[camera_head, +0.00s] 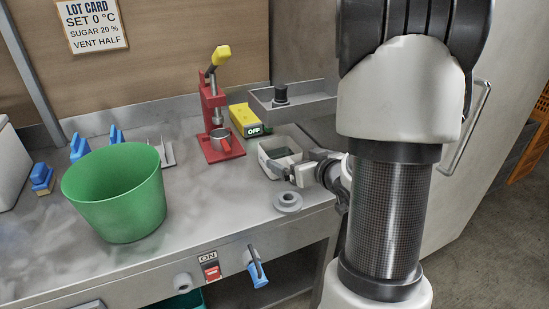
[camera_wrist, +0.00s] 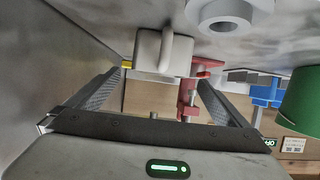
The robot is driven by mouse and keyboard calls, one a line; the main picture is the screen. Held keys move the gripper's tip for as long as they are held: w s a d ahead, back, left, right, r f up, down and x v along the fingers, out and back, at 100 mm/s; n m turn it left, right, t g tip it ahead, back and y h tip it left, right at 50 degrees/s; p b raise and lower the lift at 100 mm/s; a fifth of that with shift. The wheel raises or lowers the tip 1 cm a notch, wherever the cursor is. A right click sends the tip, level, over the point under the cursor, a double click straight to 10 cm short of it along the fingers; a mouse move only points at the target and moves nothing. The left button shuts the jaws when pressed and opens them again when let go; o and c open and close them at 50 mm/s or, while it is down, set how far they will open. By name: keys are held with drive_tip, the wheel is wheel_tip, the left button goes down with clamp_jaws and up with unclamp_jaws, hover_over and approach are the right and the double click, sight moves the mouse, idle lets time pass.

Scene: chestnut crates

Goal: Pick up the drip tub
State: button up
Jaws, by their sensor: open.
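The drip tub, a small pale grey open tub (camera_head: 266,165), stands on the steel counter near its right end, with a dark inside. In the wrist view the tub (camera_wrist: 150,52) shows its near wall and an upright loop handle (camera_wrist: 169,50). My gripper (camera_head: 293,173) is at the tub's near right side in the head view and partly covers it. In the wrist view my gripper (camera_wrist: 162,82) is open, its two fingers either side of the tub's handle end. I cannot tell whether the fingers touch the tub.
A red press (camera_head: 212,110) and a yellow box marked OFF (camera_head: 245,119) stand behind the tub. A grey ring (camera_head: 288,203) lies near the front edge. A green bucket (camera_head: 118,195) stands left. A grey shelf tray (camera_head: 305,102) is behind. Counter between bucket and ring is clear.

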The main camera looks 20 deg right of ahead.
drive_tip(key=b+x, duration=0.1)
drive_tip(key=x, duration=0.7)
drive_tip(key=shift+w+a, duration=0.1)
drive_tip(key=shift+w, duration=0.35)
drive_tip(key=shift+r, duration=0.1)
drive_tip(key=c, duration=1)
drive_tip(key=shift+r, duration=0.1)
drive_tip(key=shift+a+r, duration=0.2)
drive_tip(key=shift+r, duration=0.2)
drive_tip(key=shift+r+p, duration=1.15)
drive_tip(key=shift+r, duration=1.95)
drive_tip(key=a, duration=1.3)
drive_tip(key=a+b, duration=0.1)
drive_tip(key=a, duration=0.5)
drive_tip(key=shift+s+a+f, duration=0.1)
drive_tip(key=shift+s+a, duration=0.1)
drive_tip(key=shift+s, duration=0.15)
